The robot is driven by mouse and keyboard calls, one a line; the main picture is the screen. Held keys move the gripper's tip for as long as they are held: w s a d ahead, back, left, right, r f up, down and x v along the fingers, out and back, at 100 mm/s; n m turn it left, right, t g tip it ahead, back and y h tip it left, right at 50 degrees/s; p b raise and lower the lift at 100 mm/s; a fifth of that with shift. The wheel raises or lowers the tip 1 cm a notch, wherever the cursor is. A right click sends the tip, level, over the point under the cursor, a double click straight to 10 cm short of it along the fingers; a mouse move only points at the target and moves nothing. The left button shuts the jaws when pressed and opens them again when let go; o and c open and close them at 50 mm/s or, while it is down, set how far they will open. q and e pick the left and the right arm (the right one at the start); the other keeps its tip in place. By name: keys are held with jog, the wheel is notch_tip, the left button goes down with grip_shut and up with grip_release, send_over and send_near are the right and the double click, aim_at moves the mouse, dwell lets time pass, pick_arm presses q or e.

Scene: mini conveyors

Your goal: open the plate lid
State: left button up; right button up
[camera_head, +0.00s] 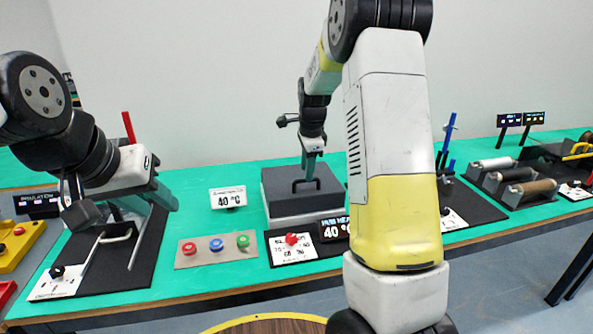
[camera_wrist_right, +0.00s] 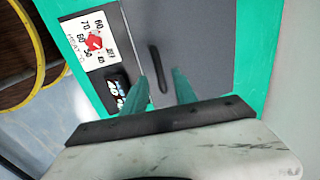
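The plate lid is a dark grey box top (camera_head: 279,189) with a black bar handle (camera_head: 306,184) on its front part. It sits flat and closed on a pale base (camera_head: 290,218). The lid (camera_wrist_right: 195,30) and the handle (camera_wrist_right: 157,68) also show in the right wrist view. My right gripper (camera_head: 311,172) points down over the lid. In the right wrist view my right gripper (camera_wrist_right: 158,82) has its two fingers apart, with the handle showing between them and not gripped. My left gripper (camera_head: 118,208) is at the left over a dark stand; its opening is unclear.
In front of the plate are a red-knob dial (camera_head: 291,241) and a "40" display (camera_head: 334,229). A button panel (camera_head: 214,248) lies left of them. A stand with a red lever (camera_head: 129,127) is at the left; rollers (camera_head: 530,191) are at the right. My right arm hides part of the table.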

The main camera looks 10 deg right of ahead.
aim_at(300, 180)
jog(key=shift+w+f, duration=0.15)
jog(key=shift+f, duration=0.55)
jog(key=shift+w+f, duration=0.1)
jog(key=shift+f, duration=0.55)
grip_shut()
dwell(0.4)
